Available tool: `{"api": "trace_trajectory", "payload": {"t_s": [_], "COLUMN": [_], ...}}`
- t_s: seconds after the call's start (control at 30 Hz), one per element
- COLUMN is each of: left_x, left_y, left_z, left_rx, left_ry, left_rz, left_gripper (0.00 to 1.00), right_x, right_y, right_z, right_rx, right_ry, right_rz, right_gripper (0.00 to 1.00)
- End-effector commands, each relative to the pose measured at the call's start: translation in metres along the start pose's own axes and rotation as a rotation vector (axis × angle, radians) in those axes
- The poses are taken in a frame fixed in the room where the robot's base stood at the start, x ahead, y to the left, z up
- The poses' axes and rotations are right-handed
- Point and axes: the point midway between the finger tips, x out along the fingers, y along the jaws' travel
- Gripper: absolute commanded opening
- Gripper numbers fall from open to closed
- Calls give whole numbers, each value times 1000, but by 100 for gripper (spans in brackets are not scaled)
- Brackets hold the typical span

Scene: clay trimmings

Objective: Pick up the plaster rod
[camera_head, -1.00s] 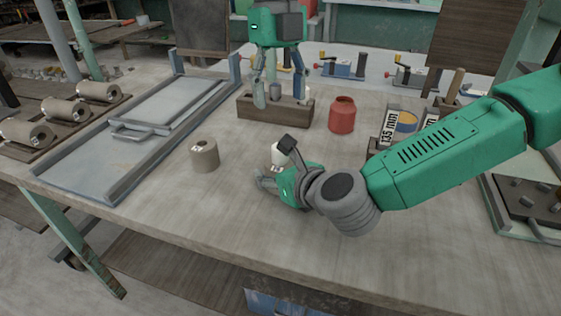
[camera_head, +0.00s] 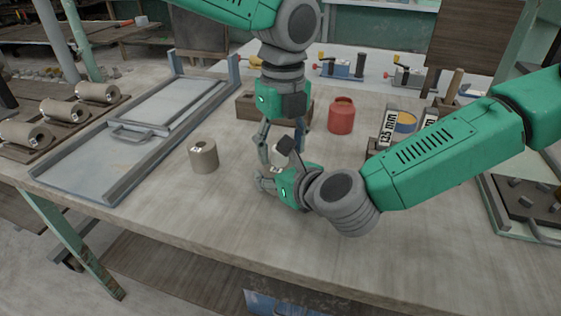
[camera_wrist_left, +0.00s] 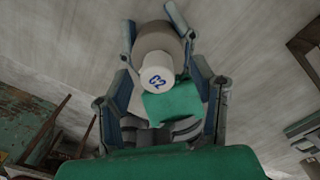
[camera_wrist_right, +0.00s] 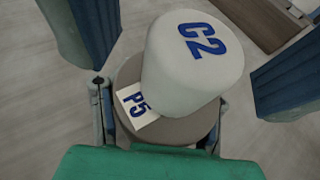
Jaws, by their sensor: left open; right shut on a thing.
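The white plaster rod, marked C2 (camera_wrist_right: 196,62), stands up out of a tan clay cylinder marked P5 (camera_wrist_right: 163,132) in the right wrist view. My right gripper (camera_head: 274,168) is shut on the tan cylinder, low over the table. My left gripper (camera_head: 282,156) points down from above, open, with its fingers on both sides of the rod and apart from it. In the left wrist view the rod's top (camera_wrist_left: 157,82) lies between the left fingers. The head view mostly hides the rod behind the grippers.
Another tan cylinder (camera_head: 203,155) stands left of the grippers. A wooden block (camera_head: 245,105) is behind them, with a red jar (camera_head: 341,116) to its right. A grey board with a handle (camera_head: 130,135) lies at left. The table's front is clear.

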Motion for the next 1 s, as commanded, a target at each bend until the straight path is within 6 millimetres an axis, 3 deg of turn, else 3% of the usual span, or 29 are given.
{"api": "trace_trajectory", "payload": {"t_s": [0.13,0.37,0.4,0.53,0.87,1.0], "left_x": [15,16,16,16,14,-2], "left_y": [0,0,0,0,-1,-1], "left_z": [0,0,0,0,0,1], "left_rx": [0,0,0,0,0,-1], "left_ry": [-1,-1,-1,-1,-2,-4], "left_rz": [0,-2,-2,-2,-2,-5], "left_gripper": [51,51,44,0,0,0], "right_x": [0,0,0,0,0,0], "right_y": [0,0,0,0,0,0], "right_z": [1,1,1,1,1,1], "right_rx": [0,0,0,0,0,0], "right_ry": [-2,-2,-2,-2,-2,-1], "right_rz": [0,0,0,0,1,1], "right_gripper": [6,6,6,6,6,6]}}
